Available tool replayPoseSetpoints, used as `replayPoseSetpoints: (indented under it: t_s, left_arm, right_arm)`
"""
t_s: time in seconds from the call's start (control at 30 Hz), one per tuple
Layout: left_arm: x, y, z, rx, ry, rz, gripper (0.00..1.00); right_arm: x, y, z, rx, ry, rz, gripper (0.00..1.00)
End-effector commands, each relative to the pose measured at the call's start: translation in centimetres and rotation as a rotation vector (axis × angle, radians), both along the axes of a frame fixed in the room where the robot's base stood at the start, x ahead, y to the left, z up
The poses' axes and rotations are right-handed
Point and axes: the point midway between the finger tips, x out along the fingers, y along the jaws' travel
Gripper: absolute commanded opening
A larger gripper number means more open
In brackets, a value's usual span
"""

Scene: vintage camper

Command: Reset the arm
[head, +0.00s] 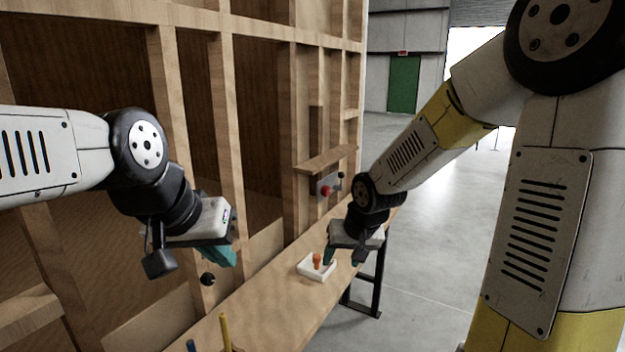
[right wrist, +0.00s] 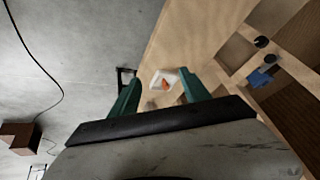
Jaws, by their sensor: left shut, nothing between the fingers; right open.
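My left gripper (head: 222,256) is at the left of the head view, in front of the wooden frame wall, shut and empty with its teal fingers pointing down. My right gripper (head: 343,257) is over the far part of the wooden bench, beside a white tray (head: 304,269) with an orange piece (head: 317,260) standing on it. In the right wrist view my right gripper's teal fingers (right wrist: 160,95) are spread apart. The white tray (right wrist: 157,83) and orange piece (right wrist: 166,85) show beyond and between them, with no contact visible.
The wooden bench (head: 262,312) runs along the stud wall (head: 222,110). A yellow rod (head: 225,333) and a blue one (head: 191,346) stand at its near end. A box with a red knob (head: 326,190) is on the wall under a small shelf (head: 326,160). Open floor (head: 430,250) lies to the right.

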Motion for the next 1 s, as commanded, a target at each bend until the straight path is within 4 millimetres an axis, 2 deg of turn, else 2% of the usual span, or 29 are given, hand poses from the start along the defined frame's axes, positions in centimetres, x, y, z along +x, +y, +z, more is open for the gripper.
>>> replayPoseSetpoints:
  t_s: [0.03, 0.2, 0.4, 0.5, 0.6, 0.73, 0.87, 1.0]
  left_arm:
    - [0.0, 0.0, 0.0, 0.0, 0.0, 0.0, 0.0]
    - [0.0, 0.0, 0.0, 0.0, 0.0, 0.0, 0.0]
    - [0.0, 0.0, 0.0, 0.0, 0.0, 0.0, 0.0]
    - [0.0, 0.0, 0.0, 0.0, 0.0, 0.0, 0.0]
    - [0.0, 0.0, 0.0, 0.0, 0.0, 0.0, 0.0]
    - [0.0, 0.0, 0.0, 0.0, 0.0, 0.0, 0.0]
    - [0.0, 0.0, 0.0, 0.0, 0.0, 0.0, 0.0]
    - [0.0, 0.0, 0.0, 0.0, 0.0, 0.0, 0.0]
  right_arm:
    - [-0.9, -1.0, 1.8, -0.022, -0.018, -0.011, 0.55]
    - [-4.7, -3.8, 6.3, -0.07, -0.042, -0.038, 0.55]
    - [-10.2, -6.1, 10.6, -0.067, -0.066, -0.057, 0.55]
    - [-13.1, -6.7, 12.1, -0.046, -0.076, -0.056, 0.55]
    - [-15.5, -7.0, 13.0, -0.02, -0.085, -0.048, 0.55]
    - [-17.6, -7.1, 13.6, 0.009, -0.091, -0.036, 0.55]
    - [-18.5, -7.1, 13.8, 0.021, -0.092, -0.029, 0.55]
    - [-18.5, -7.1, 13.8, 0.022, -0.092, -0.027, 0.55]
